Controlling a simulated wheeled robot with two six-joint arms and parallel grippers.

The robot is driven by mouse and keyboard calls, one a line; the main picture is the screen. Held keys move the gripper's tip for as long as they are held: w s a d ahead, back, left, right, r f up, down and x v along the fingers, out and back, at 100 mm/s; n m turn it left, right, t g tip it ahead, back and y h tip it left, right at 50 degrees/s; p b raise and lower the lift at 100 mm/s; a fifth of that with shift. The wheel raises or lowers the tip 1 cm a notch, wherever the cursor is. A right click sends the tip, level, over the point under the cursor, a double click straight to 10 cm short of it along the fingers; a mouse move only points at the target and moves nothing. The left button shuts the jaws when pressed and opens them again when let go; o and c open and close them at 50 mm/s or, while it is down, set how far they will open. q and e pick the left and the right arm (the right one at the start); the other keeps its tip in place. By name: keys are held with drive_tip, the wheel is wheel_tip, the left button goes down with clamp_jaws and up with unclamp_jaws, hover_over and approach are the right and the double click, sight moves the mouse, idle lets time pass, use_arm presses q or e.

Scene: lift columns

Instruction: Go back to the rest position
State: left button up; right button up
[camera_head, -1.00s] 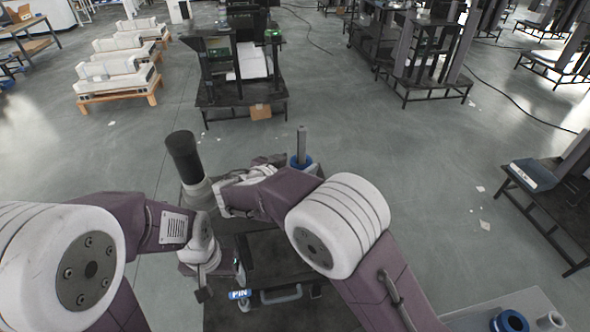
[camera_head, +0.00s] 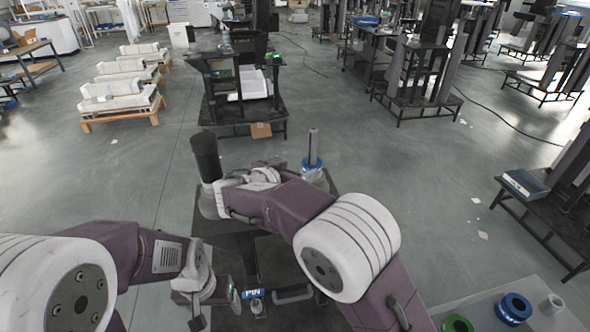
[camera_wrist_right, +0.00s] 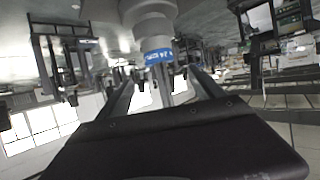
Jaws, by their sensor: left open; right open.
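My left gripper (camera_head: 217,308) hangs low at the left of the dark work surface, partly cut off by the lower picture edge. Its jaws are apart and I see nothing between them. My right arm reaches across the middle of the head view, and its gripper is hidden there behind the wrist. In the right wrist view my right gripper (camera_wrist_right: 160,92) is open, its two dark fingers spread. A grey column with a blue ring (camera_wrist_right: 158,56) shows between the finger lines; I cannot tell its distance.
A grey post with a blue ring (camera_head: 312,163) and a black cylinder (camera_head: 205,155) stand near my right forearm. A blue ring (camera_head: 514,308) and green ring (camera_head: 457,324) sit at lower right. Open floor (camera_head: 410,170) lies beyond.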

drive_tip(key=s+d+f+n+g+p, duration=0.2)
drive_tip(key=s+d+f+g, duration=0.3)
drive_tip(key=d, duration=0.4)
drive_tip(key=s+d+f+n+g+y+p, duration=0.1)
drive_tip(key=s+d+f+g+y+p, duration=0.1)
drive_tip(key=s, duration=0.9)
drive_tip(key=s+d+f+n+g+y+p, duration=0.2)
drive_tip(key=s+d+f+y, duration=0.3)
drive_tip(key=s, duration=0.6)
drive_tip(key=shift+d+f+n+g, duration=0.35)
drive_tip(key=shift+d+g, duration=0.15)
drive_tip(key=shift+g, duration=0.3)
